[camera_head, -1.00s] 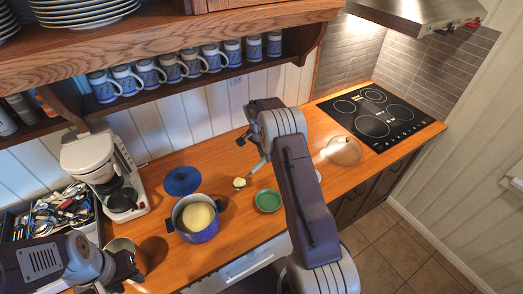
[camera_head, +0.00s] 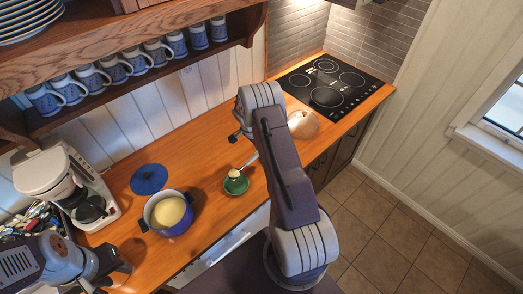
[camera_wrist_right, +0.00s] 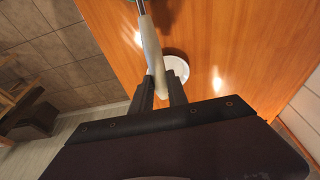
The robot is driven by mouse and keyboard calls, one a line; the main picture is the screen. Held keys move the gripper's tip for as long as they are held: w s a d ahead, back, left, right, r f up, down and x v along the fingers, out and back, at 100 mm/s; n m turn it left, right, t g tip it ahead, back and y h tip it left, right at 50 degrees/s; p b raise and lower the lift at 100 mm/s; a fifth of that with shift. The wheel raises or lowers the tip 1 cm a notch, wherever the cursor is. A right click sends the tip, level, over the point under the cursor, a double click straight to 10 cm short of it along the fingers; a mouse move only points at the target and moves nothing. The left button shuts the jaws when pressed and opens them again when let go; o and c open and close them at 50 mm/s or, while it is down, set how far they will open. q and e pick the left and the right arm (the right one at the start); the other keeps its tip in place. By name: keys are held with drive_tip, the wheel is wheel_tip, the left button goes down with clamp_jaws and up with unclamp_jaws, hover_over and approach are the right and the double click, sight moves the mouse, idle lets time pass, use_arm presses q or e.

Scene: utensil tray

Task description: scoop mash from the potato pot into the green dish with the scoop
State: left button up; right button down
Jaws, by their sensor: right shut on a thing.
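The blue potato pot (camera_head: 181,229) stands on the wooden counter with pale yellow mash (camera_head: 168,211) inside. The green dish (camera_head: 237,187) sits to its right. The scoop (camera_head: 249,160) carries a pale lump of mash (camera_head: 234,173) on its head, over the far part of the dish; I cannot tell how high. My right gripper (camera_wrist_right: 160,88) is shut on the scoop's light handle (camera_wrist_right: 151,50) in the right wrist view; my right arm hides it in the head view. My left gripper (camera_head: 98,268) is at the lower left, apart from the pot; its jaws are unclear.
A blue lid (camera_head: 149,179) lies behind the pot. A coffee maker (camera_head: 70,188) and a utensil tray (camera_head: 14,231) stand at the left. A round light lid-like object (camera_head: 303,124) lies before the black cooktop (camera_head: 331,86). A white round item (camera_wrist_right: 178,69) shows in the right wrist view.

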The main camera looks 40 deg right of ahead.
drive_tip(key=shift+w+a+h+b, duration=0.1)
drive_tip(key=shift+a+h+b, duration=0.7)
drive_tip(key=shift+b, duration=1.7)
drive_tip(key=a+r+h+b, duration=0.2)
drive_tip(key=b, duration=0.2)
drive_tip(key=shift+a+h, duration=0.1)
drive_tip(key=shift+h, duration=0.3)
drive_tip(key=a+r+h, duration=0.3)
drive_tip(key=h, duration=0.1)
drive_tip(key=shift+s+a+r+t+b, duration=0.3)
drive_tip(key=shift+a+t, duration=0.1)
drive_tip(key=a+r+h+b, duration=0.1)
drive_tip(key=a+h+b, duration=0.3)
drive_tip(key=b, duration=0.6)
drive_tip(key=shift+s+a+r+h, duration=0.3)
drive_tip(key=shift+a+h, duration=0.1)
drive_tip(key=shift+a, duration=0.5)
